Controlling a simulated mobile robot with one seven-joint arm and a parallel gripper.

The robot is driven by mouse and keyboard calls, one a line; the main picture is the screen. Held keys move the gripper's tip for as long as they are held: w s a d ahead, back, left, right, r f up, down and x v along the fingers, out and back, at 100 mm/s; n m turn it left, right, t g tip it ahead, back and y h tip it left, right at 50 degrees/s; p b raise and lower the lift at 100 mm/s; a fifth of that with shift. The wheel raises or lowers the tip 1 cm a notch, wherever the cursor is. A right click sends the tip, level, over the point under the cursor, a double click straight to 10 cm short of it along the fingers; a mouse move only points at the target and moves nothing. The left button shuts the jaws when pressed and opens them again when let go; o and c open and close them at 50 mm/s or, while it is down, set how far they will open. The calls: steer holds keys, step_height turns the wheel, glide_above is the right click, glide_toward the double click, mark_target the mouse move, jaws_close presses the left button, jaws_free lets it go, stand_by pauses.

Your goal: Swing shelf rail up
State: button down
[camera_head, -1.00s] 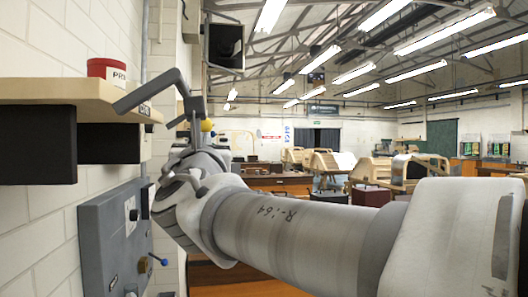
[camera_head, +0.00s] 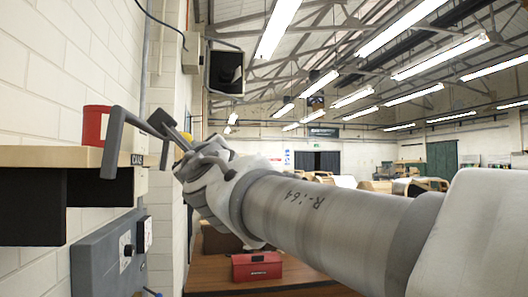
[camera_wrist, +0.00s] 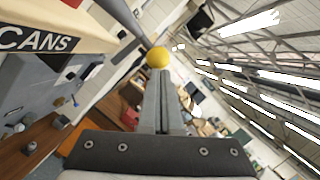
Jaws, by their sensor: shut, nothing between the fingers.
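A wooden shelf (camera_head: 80,157) with a "CANS" label juts from the wall at left. A dark grey bent rail (camera_head: 122,130) is at its front end, with one arm rising from the shelf edge and then bending over to the right. In the wrist view the rail (camera_wrist: 122,16) runs down to a yellow ball knob (camera_wrist: 158,57). My gripper (camera_wrist: 160,78) is shut and empty, its fingertips just below the knob in the picture; I cannot tell whether they touch it. In the head view my gripper (camera_head: 176,135) is beside the rail's right end, overlapping it.
A red can (camera_head: 97,125) stands on the shelf. A grey switch panel (camera_head: 108,255) is on the wall below. A red toolbox (camera_head: 257,266) sits on a wooden surface behind my arm. The space right of the shelf is open apart from my arm.

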steer(key=shift+a+r, duration=0.25)
steer(key=shift+r, duration=0.15)
stand_by(0.4)
steer(key=shift+s, duration=0.15)
